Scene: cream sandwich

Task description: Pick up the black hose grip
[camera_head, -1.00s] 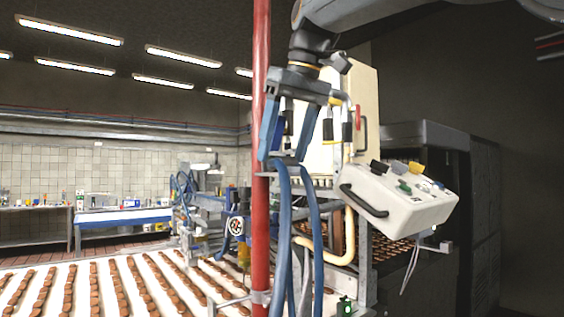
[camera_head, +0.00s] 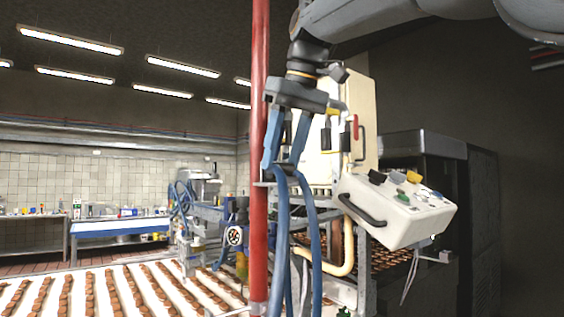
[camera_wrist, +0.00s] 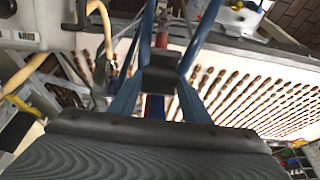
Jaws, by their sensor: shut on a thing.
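The black hose grip (camera_head: 285,169) sits at the top of the blue hoses, right of the red pole in the head view. My gripper (camera_head: 284,161) reaches down to it from above, with its blue fingers closed in on its two sides. In the wrist view the black grip (camera_wrist: 160,79) lies between the fingertips of my gripper (camera_wrist: 163,82), and blue hoses run away beyond it. The gripper is shut on the grip. The fingers hide part of its sides.
A red vertical pole (camera_head: 260,210) stands close to the left of my gripper. A white control box (camera_head: 395,210) with a black handle is to the right. A cream cabinet (camera_head: 345,115) stands behind. A conveyor with rows of brown biscuits (camera_head: 125,290) fills the lower left.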

